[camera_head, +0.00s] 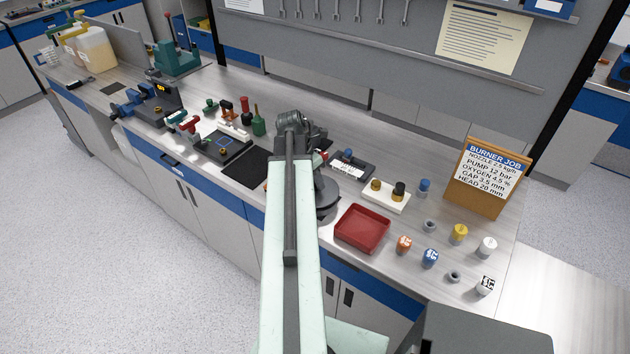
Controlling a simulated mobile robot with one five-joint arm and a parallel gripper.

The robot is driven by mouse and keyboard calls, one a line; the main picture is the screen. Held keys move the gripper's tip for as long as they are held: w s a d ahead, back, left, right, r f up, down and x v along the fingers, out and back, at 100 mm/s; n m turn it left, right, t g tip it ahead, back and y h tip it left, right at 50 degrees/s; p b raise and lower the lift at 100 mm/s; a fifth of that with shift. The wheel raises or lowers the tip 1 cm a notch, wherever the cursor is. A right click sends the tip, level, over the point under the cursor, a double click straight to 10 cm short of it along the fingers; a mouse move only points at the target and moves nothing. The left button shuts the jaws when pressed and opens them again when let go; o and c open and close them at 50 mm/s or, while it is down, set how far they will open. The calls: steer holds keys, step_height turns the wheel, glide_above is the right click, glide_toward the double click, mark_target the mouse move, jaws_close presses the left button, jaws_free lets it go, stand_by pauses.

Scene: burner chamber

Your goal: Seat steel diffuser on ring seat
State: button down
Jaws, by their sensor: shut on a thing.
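My gripper (303,130) is at the far end of my raised arm, over the middle of the bench. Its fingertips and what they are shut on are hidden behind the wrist. I cannot pick out the steel diffuser for sure. A dark round base (327,193) stands on the bench just right of my arm, partly hidden by it; I cannot tell whether it holds the ring seat. Two small grey ring-like parts, one behind (430,226) and one in front (453,276), lie on the right of the bench, apart from my gripper.
A red tray (362,228) sits right of my arm. A white block (386,195) with two fittings is behind it. Several coloured caps stand at the right, before a job board (488,175). A black mat (247,166) and a dark fixture (224,147) lie left.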

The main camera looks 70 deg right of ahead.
steer(key=shift+f+b, duration=1)
steer(key=shift+f, duration=0.1)
steer(key=c, duration=1)
jaws_free()
steer(key=shift+r, duration=0.15)
steer(key=p+v, duration=0.7)
steer(key=shift+w+r+p, duration=0.1)
steer(key=shift+r+p, duration=0.2)
